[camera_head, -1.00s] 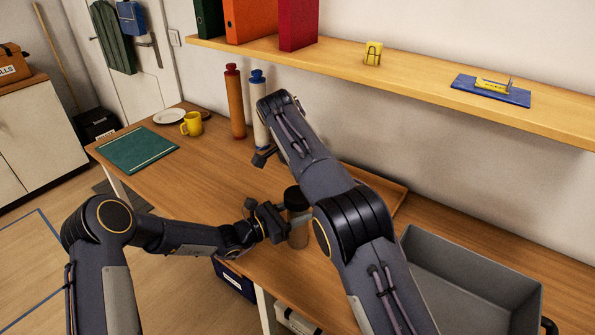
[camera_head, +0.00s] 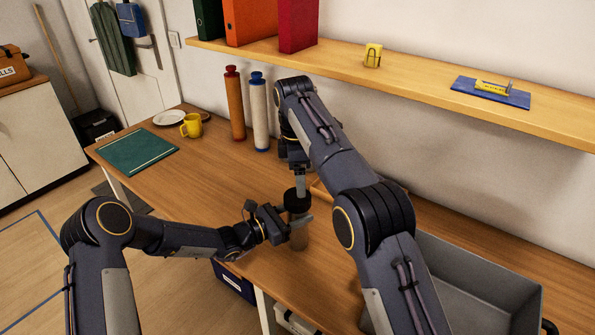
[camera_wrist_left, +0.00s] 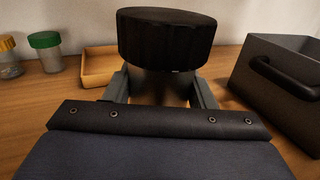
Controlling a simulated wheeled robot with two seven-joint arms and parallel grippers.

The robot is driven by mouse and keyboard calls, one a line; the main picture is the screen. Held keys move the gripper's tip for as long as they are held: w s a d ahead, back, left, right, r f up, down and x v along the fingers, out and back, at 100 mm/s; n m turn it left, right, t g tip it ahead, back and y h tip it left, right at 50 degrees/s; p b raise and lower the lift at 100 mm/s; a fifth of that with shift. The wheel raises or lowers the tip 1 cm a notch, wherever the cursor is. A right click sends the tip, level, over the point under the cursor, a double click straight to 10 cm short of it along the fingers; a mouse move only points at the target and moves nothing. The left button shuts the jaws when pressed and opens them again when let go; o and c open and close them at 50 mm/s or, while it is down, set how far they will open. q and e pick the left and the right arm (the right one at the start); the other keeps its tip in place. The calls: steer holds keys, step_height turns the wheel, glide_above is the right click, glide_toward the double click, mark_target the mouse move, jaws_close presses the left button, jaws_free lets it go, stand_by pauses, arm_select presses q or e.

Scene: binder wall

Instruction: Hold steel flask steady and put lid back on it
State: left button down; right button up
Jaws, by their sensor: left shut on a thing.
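The steel flask (camera_head: 299,238) stands upright on the wooden table, partly hidden by my gripper. My left gripper (camera_head: 297,226) is shut around its body from the left. The black lid (camera_head: 297,199) is at the top of the flask, and it shows large in the left wrist view (camera_wrist_left: 167,42). It looks level there; whether it is fully seated I cannot tell. My right gripper (camera_head: 300,182) points down just above the lid. Its fingers look like one grey piece, so its opening is unclear, and it does not show in the wrist view.
A grey bin (camera_head: 470,290) is at the right. A low wooden tray (camera_wrist_left: 98,66) and jars with orange (camera_wrist_left: 8,58) and green lids (camera_wrist_left: 45,52) are behind the flask. Orange (camera_head: 235,105) and white bottles (camera_head: 259,115) stand at the back. The table's left-middle is clear.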

steer(key=n, duration=0.5)
steer(key=shift+a+r+y, duration=0.2)
steer(key=shift+r+y, duration=0.1)
steer(key=shift+f, duration=4)
steer(key=shift+c, duration=0.2)
